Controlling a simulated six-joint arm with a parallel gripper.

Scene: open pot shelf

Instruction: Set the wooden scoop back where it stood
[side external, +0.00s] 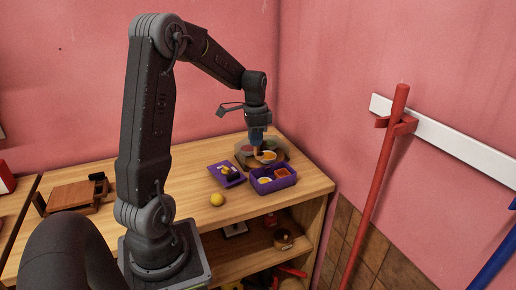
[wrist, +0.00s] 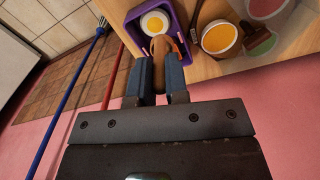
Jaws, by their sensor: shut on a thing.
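The wooden scoop (wrist: 159,72) is brown and sits between the two dark fingers of my gripper (wrist: 158,80) in the wrist view. My gripper is shut on it. Its far end reaches toward a purple box (wrist: 186,13) holding a white and yellow round item (wrist: 155,22); I cannot tell whether they touch. In the side view my gripper (side external: 257,140) points down over the round board of bowls (side external: 244,161) near the back right of the shelf top. The scoop (side external: 257,151) shows there as a small brown piece below the fingers.
The purple box (side external: 274,187) stands in front of the board. A small purple tray (side external: 226,181) and a yellow ball (side external: 217,199) lie to its left. An orange-filled bowl (wrist: 218,37) is right of the scoop in the wrist view.

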